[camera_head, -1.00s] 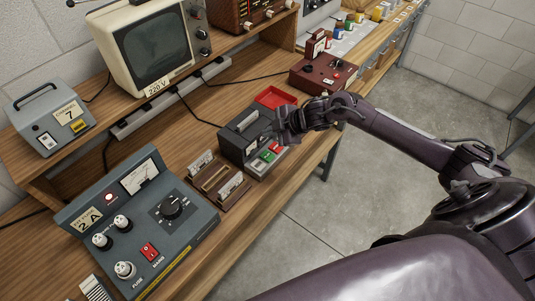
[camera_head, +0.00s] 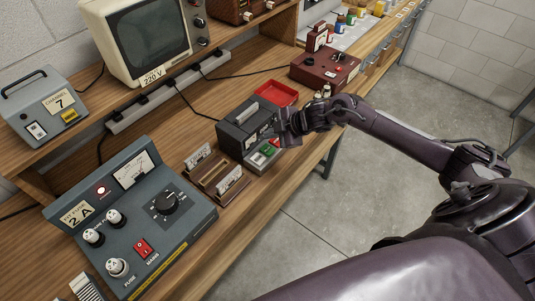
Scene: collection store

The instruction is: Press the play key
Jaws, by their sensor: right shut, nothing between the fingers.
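The dark grey tape recorder (camera_head: 232,137) sits on the wooden bench, with a row of keys along its front edge. A green key (camera_head: 267,149) shows near my right gripper (camera_head: 283,136). The gripper is shut and empty, its fingers at the right end of the key row, hiding part of that row. I cannot tell whether the fingertips touch a key, or read any key's marking. My left gripper is not in view.
A cassette rack (camera_head: 216,176) stands close in front of the recorder. A large grey power unit (camera_head: 190,220) is nearer left. A red tray (camera_head: 275,94) and a dark red device (camera_head: 322,72) lie behind. The floor at right is clear.

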